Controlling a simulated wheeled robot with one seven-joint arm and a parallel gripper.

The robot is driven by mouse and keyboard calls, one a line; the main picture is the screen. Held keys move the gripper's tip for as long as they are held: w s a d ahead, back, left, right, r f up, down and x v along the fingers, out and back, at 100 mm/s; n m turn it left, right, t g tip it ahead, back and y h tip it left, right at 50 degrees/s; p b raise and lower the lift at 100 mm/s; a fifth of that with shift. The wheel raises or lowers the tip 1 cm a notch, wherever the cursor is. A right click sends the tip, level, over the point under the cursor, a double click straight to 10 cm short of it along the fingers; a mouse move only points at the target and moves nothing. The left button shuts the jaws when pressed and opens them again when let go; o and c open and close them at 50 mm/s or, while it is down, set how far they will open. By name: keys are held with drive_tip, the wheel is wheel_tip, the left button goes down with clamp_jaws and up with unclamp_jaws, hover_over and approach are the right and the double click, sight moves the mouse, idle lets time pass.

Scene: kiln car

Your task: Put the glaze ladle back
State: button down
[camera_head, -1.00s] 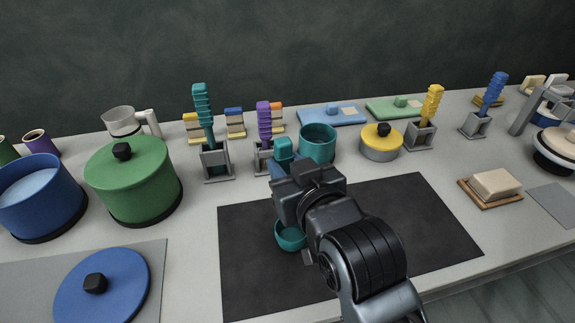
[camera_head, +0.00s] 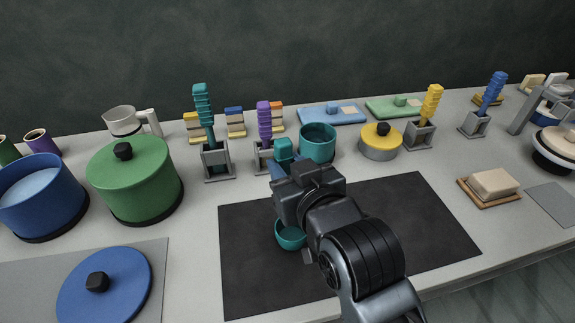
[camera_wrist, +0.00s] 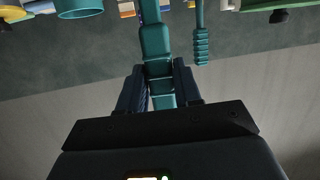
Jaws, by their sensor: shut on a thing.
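My gripper (camera_wrist: 158,90) is shut on the teal handle of the glaze ladle (camera_wrist: 157,45). In the head view, the handle's end (camera_head: 284,149) sticks up behind my gripper (camera_head: 287,178). A teal bowl-shaped part (camera_head: 290,238) shows below my gripper, over the dark mat; it appears to be the ladle's bowl. My wrist hides the link between them, and I cannot tell whether the bowl touches the mat. An open teal pot (camera_head: 317,146) stands just behind and right of my gripper.
Grey holders with a teal-handled (camera_head: 203,105), a purple (camera_head: 264,120), a yellow (camera_head: 431,104) and a blue tool (camera_head: 493,92) stand along the back. A green lidded pot (camera_head: 135,185) and blue pot (camera_head: 45,205) stand left. The dark mat (camera_head: 420,225) is clear at right.

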drive_tip(key=shift+f+b, duration=0.4)
drive_tip(key=shift+f, duration=0.25)
idle(0.7)
drive_tip(key=c, duration=0.7)
unclamp_jaws()
drive_tip(key=shift+s, duration=0.1)
drive_tip(key=p+v, duration=0.2)
drive_tip(key=v, duration=0.5)
drive_tip(key=shift+s+d+p, duration=0.15)
drive_tip(key=shift+s+p, duration=0.15)
drive_tip(key=shift+s, duration=0.05)
idle(1.2)
drive_tip(key=shift+r, duration=0.15)
drive_tip(key=b+v, duration=0.1)
drive_tip(key=v, duration=0.7)
idle(0.4)
